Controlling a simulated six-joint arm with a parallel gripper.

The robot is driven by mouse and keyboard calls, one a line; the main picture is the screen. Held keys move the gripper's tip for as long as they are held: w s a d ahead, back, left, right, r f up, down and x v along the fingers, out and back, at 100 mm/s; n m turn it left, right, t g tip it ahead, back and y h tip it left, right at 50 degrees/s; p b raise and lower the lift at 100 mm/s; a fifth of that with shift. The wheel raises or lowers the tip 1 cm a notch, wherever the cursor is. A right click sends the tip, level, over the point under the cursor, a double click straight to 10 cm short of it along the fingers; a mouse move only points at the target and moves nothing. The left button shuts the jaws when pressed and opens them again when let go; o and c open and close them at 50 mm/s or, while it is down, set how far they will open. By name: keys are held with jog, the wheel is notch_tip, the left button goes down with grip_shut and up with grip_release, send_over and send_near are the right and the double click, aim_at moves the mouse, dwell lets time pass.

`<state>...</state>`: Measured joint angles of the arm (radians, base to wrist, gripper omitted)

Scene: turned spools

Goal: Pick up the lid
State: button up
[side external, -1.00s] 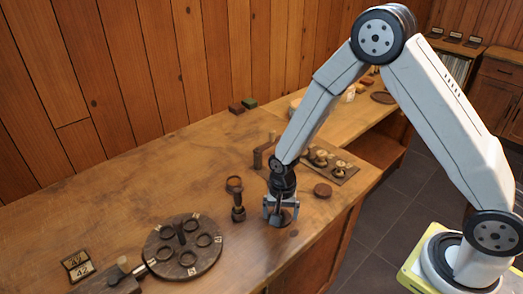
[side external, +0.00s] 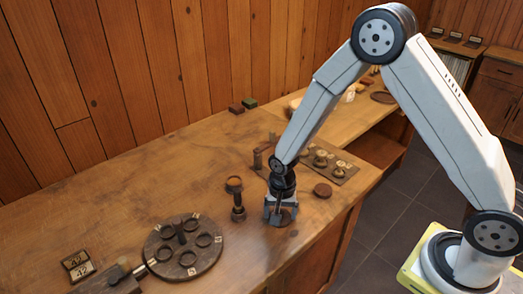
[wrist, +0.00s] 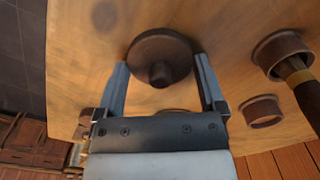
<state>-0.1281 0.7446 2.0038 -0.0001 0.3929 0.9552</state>
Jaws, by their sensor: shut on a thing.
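The lid (wrist: 158,62) is a dark brown round disc with a central knob. It lies at the table's front edge. In the side external view the lid (side external: 284,219) is small and partly covered by my gripper (side external: 280,213). In the wrist view my gripper (wrist: 161,72) has one finger on each side of the lid, with the fingertips against its rim. It is shut on the lid. Whether the lid is clear of the tabletop cannot be told.
A dark turntable (side external: 158,262) with several rings stands left on the wooden table (side external: 130,215).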

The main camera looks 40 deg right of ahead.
jog(key=shift+r, duration=0.15)
jog(key=shift+r, duration=0.8)
jog(key=s+d+r, duration=0.1)
jog(key=s+r, duration=1)
jog(key=s, duration=0.3)
jog(key=shift+d, duration=0.2)
